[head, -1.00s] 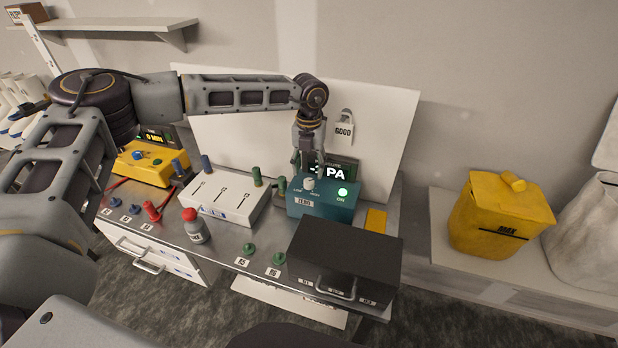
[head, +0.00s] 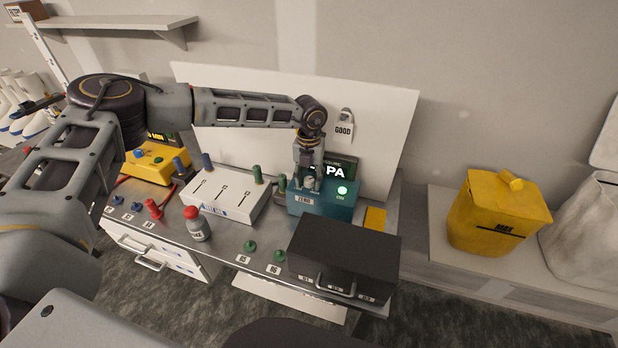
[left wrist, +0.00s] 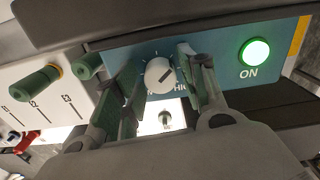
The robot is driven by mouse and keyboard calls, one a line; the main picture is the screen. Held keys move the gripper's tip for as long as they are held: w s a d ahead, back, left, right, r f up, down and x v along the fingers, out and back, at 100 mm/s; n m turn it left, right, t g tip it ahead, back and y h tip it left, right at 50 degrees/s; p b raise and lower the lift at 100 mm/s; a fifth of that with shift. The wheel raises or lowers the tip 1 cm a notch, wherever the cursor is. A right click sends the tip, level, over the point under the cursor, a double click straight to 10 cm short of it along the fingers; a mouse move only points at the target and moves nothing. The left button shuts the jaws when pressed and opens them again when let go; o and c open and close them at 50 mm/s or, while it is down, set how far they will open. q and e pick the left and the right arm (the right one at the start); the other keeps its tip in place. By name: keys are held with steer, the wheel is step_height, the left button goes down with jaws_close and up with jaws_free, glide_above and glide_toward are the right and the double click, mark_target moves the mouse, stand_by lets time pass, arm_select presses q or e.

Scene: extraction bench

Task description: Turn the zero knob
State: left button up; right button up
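The teal box (head: 335,204) stands at the back of the bench, with a ZERO label on its front. The pale round knob (head: 309,183) sits on its top between LOW and HIGH marks. The knob also shows in the left wrist view (left wrist: 160,75), with a dark pointer line slanting to upper right. My left gripper (head: 311,178) is over the box, partly hiding the knob. In the left wrist view its green-padded fingers (left wrist: 160,85) stand open, one on each side of the knob, with small gaps visible. My right gripper is not in view.
A lit green ON button (head: 342,190) is right of the knob. A white slider box (head: 222,197) is to the left, a black drawer box (head: 345,256) in front, a white board (head: 385,130) behind.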

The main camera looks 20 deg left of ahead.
arm_select(q)
steer(key=c, duration=0.7)
steer(key=shift+f+m+b, duration=0.1)
steer(key=shift+m+b, duration=0.6)
steer(key=shift+m, duration=0.2)
steer(key=shift+m+b, duration=0.65)
steer(key=shift+m, duration=0.35)
steer(key=o, duration=1.1)
steer(key=shift+c, duration=0.2)
